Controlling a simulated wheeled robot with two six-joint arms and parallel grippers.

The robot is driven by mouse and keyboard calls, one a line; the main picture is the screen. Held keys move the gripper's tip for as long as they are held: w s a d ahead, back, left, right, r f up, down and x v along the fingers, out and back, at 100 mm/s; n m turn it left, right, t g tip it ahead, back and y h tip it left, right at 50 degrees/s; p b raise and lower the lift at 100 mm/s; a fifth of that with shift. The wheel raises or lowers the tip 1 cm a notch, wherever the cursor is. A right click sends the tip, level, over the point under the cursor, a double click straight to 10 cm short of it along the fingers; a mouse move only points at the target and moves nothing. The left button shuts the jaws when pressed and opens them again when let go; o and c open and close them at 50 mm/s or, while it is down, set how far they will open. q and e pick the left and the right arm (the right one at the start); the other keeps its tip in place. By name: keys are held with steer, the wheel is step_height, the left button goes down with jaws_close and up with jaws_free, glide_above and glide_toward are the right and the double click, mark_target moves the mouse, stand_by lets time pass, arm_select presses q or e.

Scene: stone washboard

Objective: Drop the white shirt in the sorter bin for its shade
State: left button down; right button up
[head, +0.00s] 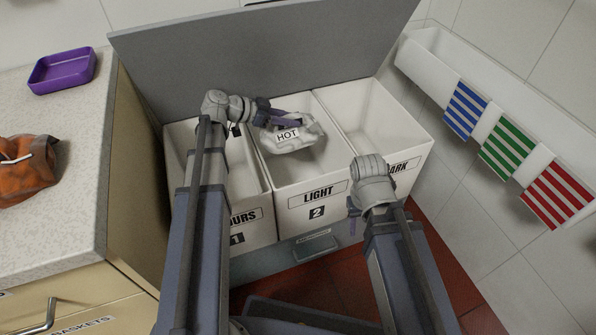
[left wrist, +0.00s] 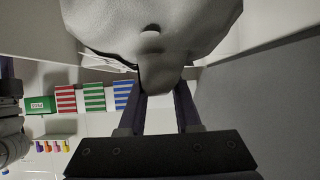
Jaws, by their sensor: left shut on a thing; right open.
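The white shirt (head: 292,138), a crumpled bundle with a tag reading HOT, hangs in my left gripper (head: 280,116) over the opening of the middle bin. This bin (head: 312,201) is labelled LIGHT 2. In the left wrist view the shirt (left wrist: 150,30) fills the top, pinched between the fingertips of the left gripper (left wrist: 161,88). I cannot tell from the head view how far the shirt is below the rim. My right gripper (head: 354,212) is in front of the bins near the DARK label, open and holding nothing visible; its fingers are mostly hidden.
The left bin (head: 258,214) ends in OURS 1; the right bin (head: 408,165) reads DARK. A grey raised panel (head: 260,50) stands behind them. The counter at left holds a purple tray (head: 62,72) and an orange-brown bundle (head: 25,172). Striped cloths (head: 508,148) hang at right.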

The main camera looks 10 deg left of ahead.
arm_select(q)
steer(key=c, duration=0.5)
jaws_free()
steer(key=shift+r, duration=0.1)
steer(key=p+v, duration=0.3)
steer(key=v, duration=0.3)
steer(key=shift+s+a+r, duration=0.2)
steer(key=shift+a+r, duration=0.05)
steer(key=shift+s+a+r+p, duration=0.15)
steer(key=shift+s+a+p, duration=0.15)
steer(key=shift+a+p, duration=0.1)
steer(key=shift+d, duration=0.1)
